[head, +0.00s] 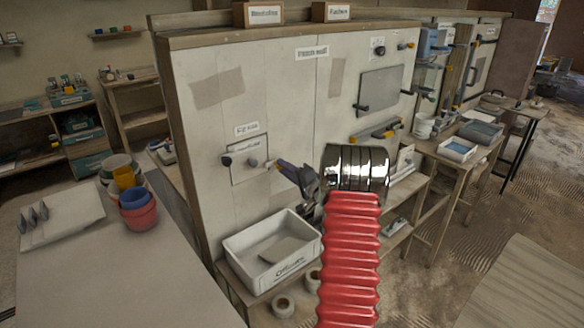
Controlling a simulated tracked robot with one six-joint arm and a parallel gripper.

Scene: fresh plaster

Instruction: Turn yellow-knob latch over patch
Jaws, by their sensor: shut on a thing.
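A small square patch (249,158) is set in the pale plaster wall, under a small label. A dark-knobbed latch (226,161) sits at its left edge, and a grey round knob (253,162) is on its face. My gripper (279,166) is at the patch's right edge, with its dark jaws shut on what seems to be the latch there. The jaws cover most of that latch, so I cannot tell its knob colour or angle. My red ribbed arm sleeve and shiny collar hide the wall to the right of the gripper.
A white bin (268,262) stands on the shelf below the patch. A larger grey panel (384,90) with dark latches is further right on the wall. Stacked pots (137,208) stand on the table at left. The floor at right is partly open.

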